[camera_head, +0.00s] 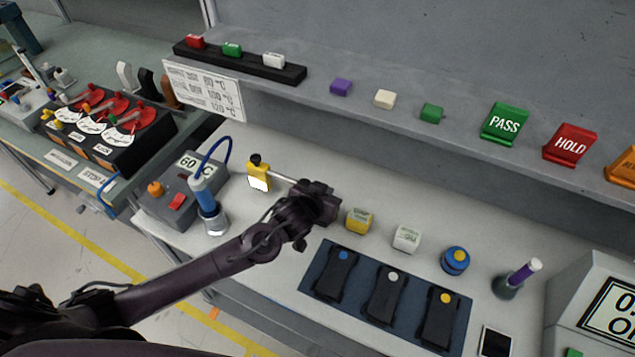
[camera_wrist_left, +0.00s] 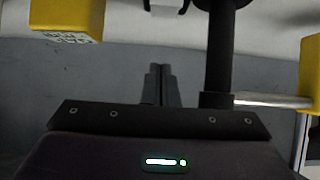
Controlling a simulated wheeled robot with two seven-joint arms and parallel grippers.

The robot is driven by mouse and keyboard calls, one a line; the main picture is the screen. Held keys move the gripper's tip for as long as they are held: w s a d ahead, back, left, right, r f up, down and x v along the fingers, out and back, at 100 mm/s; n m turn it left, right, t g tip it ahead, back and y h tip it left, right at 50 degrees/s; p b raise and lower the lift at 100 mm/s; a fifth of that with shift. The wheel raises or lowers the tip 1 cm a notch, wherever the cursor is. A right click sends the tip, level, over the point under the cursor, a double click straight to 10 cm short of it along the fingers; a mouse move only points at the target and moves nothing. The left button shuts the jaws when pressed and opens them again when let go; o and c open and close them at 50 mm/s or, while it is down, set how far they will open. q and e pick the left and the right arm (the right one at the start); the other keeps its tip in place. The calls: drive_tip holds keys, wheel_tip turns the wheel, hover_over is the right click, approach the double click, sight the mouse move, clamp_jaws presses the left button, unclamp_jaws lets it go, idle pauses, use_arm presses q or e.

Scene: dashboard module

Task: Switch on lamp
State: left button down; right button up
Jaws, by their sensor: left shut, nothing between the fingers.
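A yellow block with a black knob on top and a bright white lower face (camera_head: 258,183), seemingly the lamp, stands at the back of the bench. A metal rod runs right from it towards my left gripper (camera_head: 328,208); I cannot tell if the white face is lit. In the left wrist view the rod (camera_wrist_left: 275,101) joins a dark upright post (camera_wrist_left: 221,55) just right of my shut, empty fingers (camera_wrist_left: 160,70). Whether they touch the post is unclear. In the head view my gripper and wrist hide the rod's right end. My right gripper is out of view.
A yellow cube (camera_head: 359,221), white cube (camera_head: 407,238) and blue round piece (camera_head: 455,260) stand right of my gripper. A dark blue mat (camera_head: 322,255) with black devices lies in front. A grey 60 °C unit (camera_head: 160,207) and blue-handled tool (camera_head: 206,195) stand left.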

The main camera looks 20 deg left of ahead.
use_arm(q)
drive_tip(key=shift+s+r+b, duration=0.5)
drive_tip(key=shift+r+b, duration=0.25)
drive_tip(key=shift+b, duration=0.05)
drive_tip(key=s+a+r+b, duration=0.1)
drive_tip(key=s+r, duration=0.3)
drive_tip(key=r, duration=0.3)
drive_tip(key=shift+s+r, duration=0.15)
drive_tip(key=shift+s, duration=0.15)
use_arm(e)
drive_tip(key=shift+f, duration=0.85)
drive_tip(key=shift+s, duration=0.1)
